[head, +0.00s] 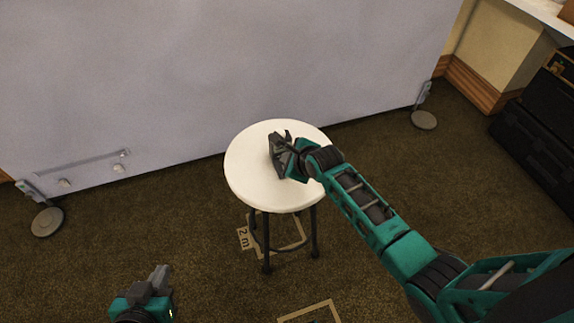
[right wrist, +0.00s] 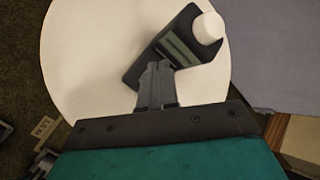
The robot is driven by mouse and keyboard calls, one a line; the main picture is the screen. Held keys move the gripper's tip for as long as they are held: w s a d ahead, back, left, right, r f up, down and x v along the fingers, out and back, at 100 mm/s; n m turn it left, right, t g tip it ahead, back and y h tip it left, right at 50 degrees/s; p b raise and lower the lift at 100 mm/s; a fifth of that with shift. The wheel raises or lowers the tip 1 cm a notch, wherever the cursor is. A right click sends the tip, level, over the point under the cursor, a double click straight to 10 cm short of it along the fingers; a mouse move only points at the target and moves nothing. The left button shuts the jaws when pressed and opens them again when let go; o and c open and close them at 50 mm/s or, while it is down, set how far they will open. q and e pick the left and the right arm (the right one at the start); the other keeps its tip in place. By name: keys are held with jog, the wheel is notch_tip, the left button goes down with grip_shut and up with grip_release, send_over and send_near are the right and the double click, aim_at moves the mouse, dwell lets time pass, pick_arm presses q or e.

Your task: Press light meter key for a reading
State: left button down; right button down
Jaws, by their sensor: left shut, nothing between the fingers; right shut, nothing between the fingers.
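The light meter (right wrist: 176,28) is a dark body with a white dome and a grey-green display, lying on a round white stool (head: 250,180). In the right wrist view the tips of my right gripper (right wrist: 158,68) are shut and overlap the meter's near edge, below the display. I cannot tell whether they touch it, and the key is not distinguishable. In the head view my right gripper (head: 286,144) is over the stool top and partly hides the meter (head: 276,150). My left gripper (head: 160,276) is shut and empty at the lower left, away from the stool.
A large pale panel (head: 200,80) on round feet stands behind the stool. Dark cases (head: 540,130) are at the right. The carpet left of the stool is clear.

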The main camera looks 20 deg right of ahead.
jog(key=shift+f, duration=0.15)
dwell(0.7)
jog(key=shift+f, duration=0.3)
jog(key=shift+f, duration=0.4)
dwell(0.8)
jog(key=shift+r+p, duration=0.8)
jog(key=shift+p, duration=0.05)
notch_tip(320, 180, up, 5)
jog(key=p, duration=0.5)
jog(key=shift+p, duration=0.35)
